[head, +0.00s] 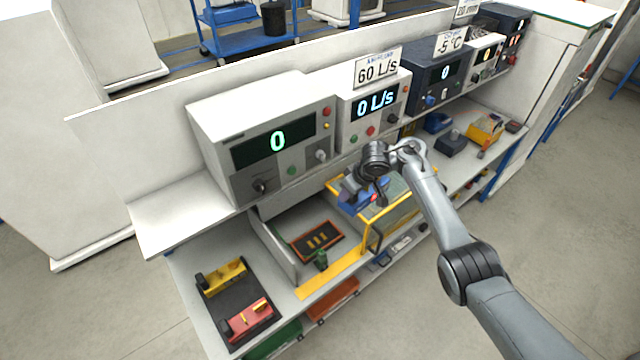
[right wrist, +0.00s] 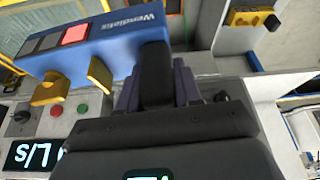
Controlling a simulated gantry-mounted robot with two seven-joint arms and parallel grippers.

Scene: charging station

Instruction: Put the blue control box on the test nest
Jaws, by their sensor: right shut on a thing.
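The blue control box (head: 353,207) is seen below my right gripper (head: 378,188) in the head view, partly hidden by the gripper and the yellow-edged frame. In the right wrist view the box (right wrist: 115,50) is blue with white lettering, one red and some grey keys, and two yellow tabs. My right gripper (right wrist: 155,85) is shut on the edge of the box near the lettering. A dark tray with an orange rim and gold strips (head: 294,246) lies left of it and may be the test nest. My left gripper is not in view.
A clear guard with a yellow frame (head: 372,212) stands close by the held box. Instruments, including a white one showing 0 (head: 215,140), line the shelf behind. A black plate with yellow and red clamps (head: 242,290) lies at the front left.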

